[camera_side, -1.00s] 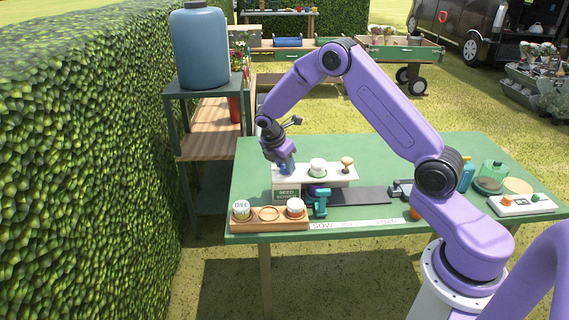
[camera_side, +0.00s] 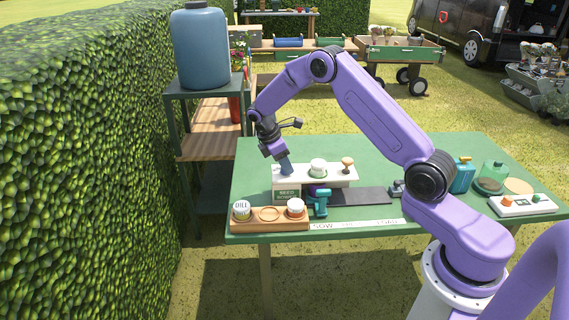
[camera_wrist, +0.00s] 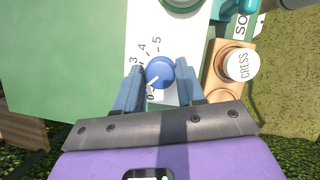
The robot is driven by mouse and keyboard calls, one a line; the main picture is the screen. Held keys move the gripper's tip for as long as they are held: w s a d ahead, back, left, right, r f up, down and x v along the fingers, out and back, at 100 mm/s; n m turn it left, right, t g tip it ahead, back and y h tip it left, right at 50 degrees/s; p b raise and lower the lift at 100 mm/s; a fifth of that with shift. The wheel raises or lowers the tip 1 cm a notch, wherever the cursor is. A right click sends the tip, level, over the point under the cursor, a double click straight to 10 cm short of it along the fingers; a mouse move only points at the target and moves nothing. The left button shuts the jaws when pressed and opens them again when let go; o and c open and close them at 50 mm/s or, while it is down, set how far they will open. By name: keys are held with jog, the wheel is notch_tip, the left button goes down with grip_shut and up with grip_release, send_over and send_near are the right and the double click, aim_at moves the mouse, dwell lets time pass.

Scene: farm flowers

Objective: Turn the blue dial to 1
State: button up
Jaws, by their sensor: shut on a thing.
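The blue dial (camera_wrist: 160,72) is round, with a white pointer line, and sits on a white panel (camera_wrist: 140,30) with printed numbers. 3, 4 and 5 are readable along its left and upper side. The pointer is aimed down and left, at the low end of the scale, where a digit looks like 0; the exact number is unclear. My gripper (camera_wrist: 160,88) has its blue-grey fingers on both sides of the dial, shut on it.
The panel also carries a white-capped knob (camera_side: 318,167) and a wooden knob (camera_side: 347,162). In front stand a wooden tray (camera_side: 269,225) with DILL and CRESS pots and a teal tool (camera_side: 318,203). A blue bottle (camera_side: 462,175) is at right. The green table behind is clear.

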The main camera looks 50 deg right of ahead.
dwell(0.3)
jog(key=o, duration=1)
jog(key=v, duration=1.7)
jog(key=shift+w+a+r, duration=0.2)
